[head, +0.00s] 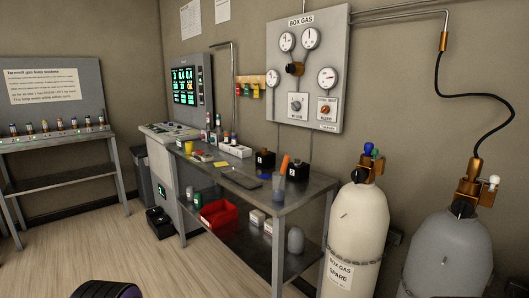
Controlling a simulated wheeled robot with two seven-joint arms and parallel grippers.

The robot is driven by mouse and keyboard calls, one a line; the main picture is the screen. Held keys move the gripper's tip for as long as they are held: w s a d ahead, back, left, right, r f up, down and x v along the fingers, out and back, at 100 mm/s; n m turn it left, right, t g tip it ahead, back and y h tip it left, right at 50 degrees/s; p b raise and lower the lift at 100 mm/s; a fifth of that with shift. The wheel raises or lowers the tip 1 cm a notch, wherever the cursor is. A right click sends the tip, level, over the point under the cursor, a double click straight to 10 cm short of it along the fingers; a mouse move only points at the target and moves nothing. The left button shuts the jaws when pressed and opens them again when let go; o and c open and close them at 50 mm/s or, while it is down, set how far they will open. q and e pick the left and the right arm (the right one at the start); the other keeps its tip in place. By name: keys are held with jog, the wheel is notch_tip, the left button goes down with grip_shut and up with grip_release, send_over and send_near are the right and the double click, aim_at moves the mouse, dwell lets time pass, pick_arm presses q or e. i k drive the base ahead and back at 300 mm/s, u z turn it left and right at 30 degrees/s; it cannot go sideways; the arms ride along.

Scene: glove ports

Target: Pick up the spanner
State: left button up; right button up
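I cannot make out a spanner for certain anywhere in the head view. The steel workbench (292,205) carries several small items, some too small to tell. A dark flat item (241,178) lies on the middle of its top, with a thin shape along it that I cannot identify. Neither of my grippers is in view.
A cream gas cylinder (357,230) and a grey one (450,255) stand right of the workbench. A red bin (219,213) sits on its lower shelf. A gauge panel (308,70) hangs above. A side table (60,142) stands left. Open wooden floor lies in front.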

aim_at(206, 155)
jog(key=u, duration=0.35)
jog(key=k, duration=0.85)
jog(key=u, duration=1.35)
jog(key=i, duration=2.45)
jog(key=z, duration=0.3)
jog(key=i, duration=1.1)
jog(key=z, duration=1.5)
jog(key=i, duration=0.9)
jog(key=z, duration=1)
